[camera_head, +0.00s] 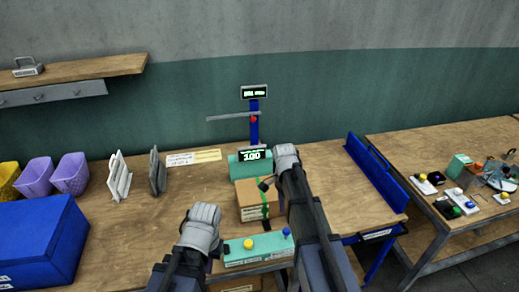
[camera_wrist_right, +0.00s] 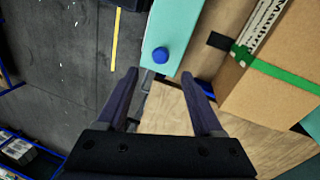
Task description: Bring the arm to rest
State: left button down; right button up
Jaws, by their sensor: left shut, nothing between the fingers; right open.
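My right arm (camera_head: 297,200) reaches up in front of the bench, its grey joint (camera_head: 285,155) beside the press. In the right wrist view my right gripper (camera_wrist_right: 160,78) is open, with no object between its fingers. Its fingertips are just below the teal button box (camera_wrist_right: 172,35) with the blue button (camera_wrist_right: 161,55); contact cannot be told. My left arm (camera_head: 185,260) is folded low at the front, its grey joint (camera_head: 200,225) left of the button box. The left gripper's fingers do not show in either view.
A green-strapped carton (camera_head: 250,202) sits in front of the press (camera_head: 248,165), close to my right arm. A blue bin (camera_head: 40,240) is at left, purple bins (camera_head: 70,172) behind. Blue rails (camera_head: 370,165) edge the bench's right side. A second table (camera_head: 450,140) holds small devices.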

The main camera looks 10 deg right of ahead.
jog(key=s+a+n+t, duration=0.2)
jog(key=s+a+n, duration=1.3)
jog(key=n, duration=0.4)
jog(key=shift+s+a+f+h, duration=0.15)
jog(key=shift+a+h, duration=0.05)
jog(key=shift+h, duration=0.2)
